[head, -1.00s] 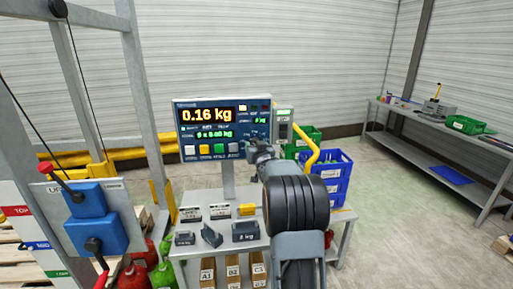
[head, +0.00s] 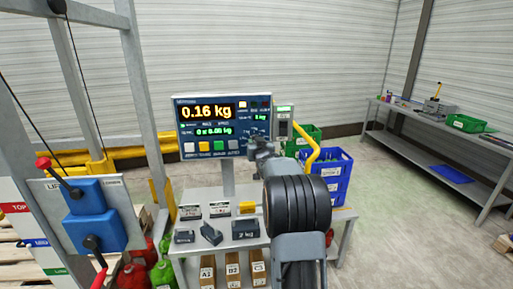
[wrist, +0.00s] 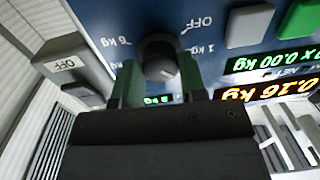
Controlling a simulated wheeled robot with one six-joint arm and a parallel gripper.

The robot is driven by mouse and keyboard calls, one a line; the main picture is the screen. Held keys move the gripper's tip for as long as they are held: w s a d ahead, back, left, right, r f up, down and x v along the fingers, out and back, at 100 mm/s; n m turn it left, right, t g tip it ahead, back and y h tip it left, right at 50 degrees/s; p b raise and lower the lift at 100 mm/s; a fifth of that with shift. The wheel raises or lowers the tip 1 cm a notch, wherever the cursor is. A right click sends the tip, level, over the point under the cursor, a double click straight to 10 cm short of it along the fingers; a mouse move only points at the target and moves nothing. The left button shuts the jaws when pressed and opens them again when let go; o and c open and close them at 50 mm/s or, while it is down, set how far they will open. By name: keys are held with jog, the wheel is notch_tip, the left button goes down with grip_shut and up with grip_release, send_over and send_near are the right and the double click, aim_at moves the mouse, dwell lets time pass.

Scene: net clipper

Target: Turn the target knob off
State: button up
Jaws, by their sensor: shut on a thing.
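The dark round knob (wrist: 160,58) is on the blue front panel (wrist: 112,18) of the scale display, seen upside down in the wrist view. The panel also shows in the head view (head: 182,132). Printed marks around the knob include OFF and 1 kg. My gripper (wrist: 161,76) has its two green fingers on either side of the knob and is shut on it. In the head view my gripper (head: 257,140) reaches the panel's lower right corner and hides the knob. The knob's exact pointer direction is hard to tell.
A grey block marked OFF (wrist: 75,68) sits close beside the fingers in the wrist view. Coloured buttons (head: 211,147) line the panel's lower edge.

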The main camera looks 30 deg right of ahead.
jog(key=shift+a+n+g+b, duration=0.1)
jog(key=shift+n+g+b, duration=0.4)
jog(key=shift+n+b, duration=5.5)
jog(key=n+p, duration=0.2)
jog(key=shift+n, duration=0.3)
jog(key=o, duration=0.9)
jog(key=b+v, duration=0.1)
jog(key=v, duration=1.2)
jog(key=shift+s+a, duration=0.3)
